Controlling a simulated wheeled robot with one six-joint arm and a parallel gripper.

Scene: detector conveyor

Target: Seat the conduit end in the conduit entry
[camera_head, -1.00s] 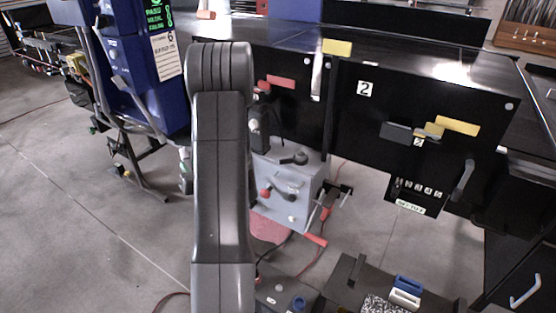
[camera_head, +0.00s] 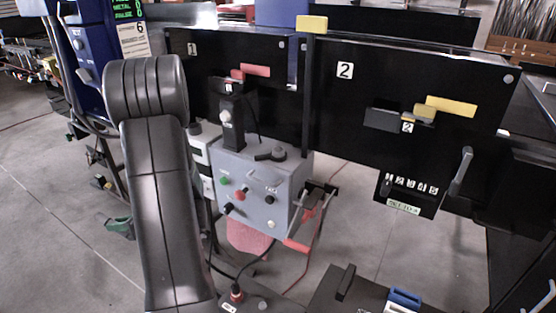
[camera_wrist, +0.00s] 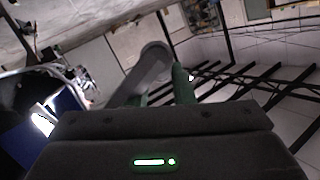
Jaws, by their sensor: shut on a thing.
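In the wrist view the dark body of my gripper (camera_wrist: 172,88) fills the bottom, with a lit green bar. Beyond it are greenish finger-like parts and a grey rounded piece (camera_wrist: 150,65), which seems to be the held conduit end; its tip is unclear. In the head view my arm stands at the left, and the gripper and its load cannot be made out. A grey control box (camera_head: 258,190) with knobs and buttons stands right of my arm. I cannot tell which opening is the conduit entry.
Black panels marked 1 (camera_head: 192,75) and 2 (camera_head: 400,70) stand behind the box. A red-handled bracket (camera_head: 305,220) sticks out at its right. A cable plug (camera_head: 236,293) sits below. A dark case (camera_head: 345,295) is at lower right. Floor is open at far left.

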